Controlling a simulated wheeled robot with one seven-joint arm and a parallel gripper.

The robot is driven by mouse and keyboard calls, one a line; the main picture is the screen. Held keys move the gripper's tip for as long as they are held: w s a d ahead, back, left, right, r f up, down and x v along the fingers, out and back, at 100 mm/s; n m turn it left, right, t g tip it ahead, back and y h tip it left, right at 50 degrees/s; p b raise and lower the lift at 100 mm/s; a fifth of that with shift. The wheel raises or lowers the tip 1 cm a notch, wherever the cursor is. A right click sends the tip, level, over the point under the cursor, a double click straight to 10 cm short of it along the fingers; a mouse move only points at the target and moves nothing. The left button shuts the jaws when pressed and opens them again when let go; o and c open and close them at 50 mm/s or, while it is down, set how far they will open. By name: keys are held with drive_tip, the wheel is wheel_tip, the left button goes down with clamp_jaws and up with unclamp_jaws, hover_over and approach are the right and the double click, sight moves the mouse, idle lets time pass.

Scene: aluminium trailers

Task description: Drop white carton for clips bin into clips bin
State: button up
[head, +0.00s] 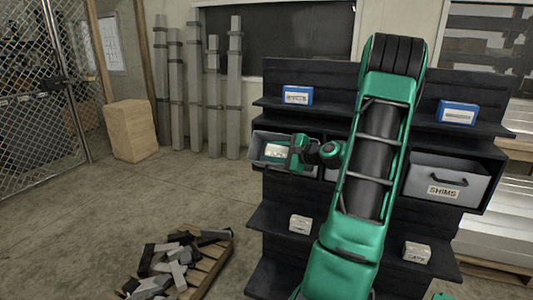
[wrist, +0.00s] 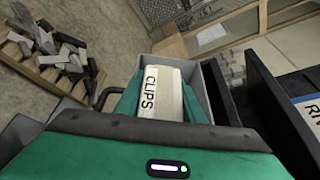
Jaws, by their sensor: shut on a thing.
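The white carton (wrist: 160,92), marked CLIPS, is held between the green fingers of my gripper (wrist: 158,108). In the head view the carton (head: 274,151) shows at the fingers of my gripper (head: 284,153), at the left end of the shelf unit's middle level. A grey bin (head: 258,139) is there, with the carton over or inside its opening. In the wrist view the grey bin's wall (wrist: 213,82) shows behind and to the right of the carton. I cannot read the bin's label, and cannot tell whether the carton touches the bin.
The dark shelf unit (head: 283,216) also holds a SHIMS bin (head: 447,178), two blue boxes (head: 297,95) (head: 457,113) and lower white cartons (head: 300,224) (head: 417,252). A scrap-laden pallet (head: 209,275) lies front left. My arm hides the unit's middle. Floor between the pallet and wooden crate (head: 132,130) is clear.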

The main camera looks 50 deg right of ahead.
drive_tip(key=shift+w+d+f, duration=0.25)
drive_tip(key=shift+d+f, duration=0.2)
drive_tip(key=shift+d, duration=0.1)
drive_tip(key=shift+w+d+f, duration=0.2)
drive_tip(key=shift+d+f, duration=0.25)
drive_tip(key=shift+d, duration=0.05)
drive_tip(key=shift+d+f, duration=0.1)
drive_tip(key=shift+d, duration=0.1)
drive_tip(key=shift+s+d, duration=0.2)
drive_tip(key=shift+d, duration=0.1)
drive_tip(key=o, duration=1.2)
drive_tip(key=shift+d+f, duration=0.1)
drive_tip(key=shift+s+d+f, duration=0.1)
drive_tip(key=shift+s, duration=0.3)
drive_tip(key=v, duration=0.3)
drive_tip(key=r+v, duration=0.1)
drive_tip(key=v, duration=0.7)
drive_tip(key=shift+a+r, duration=0.2)
drive_tip(key=shift+r, duration=0.05)
drive_tip(key=shift+a, duration=0.25)
drive_tip(key=w+f, duration=0.1)
drive_tip(key=w, duration=0.2)
drive_tip(key=shift+a+f, duration=0.2)
drive_tip(key=shift+f, duration=0.15)
drive_tip(key=shift+s+r, duration=0.45)
drive_tip(key=shift+s, duration=0.3)
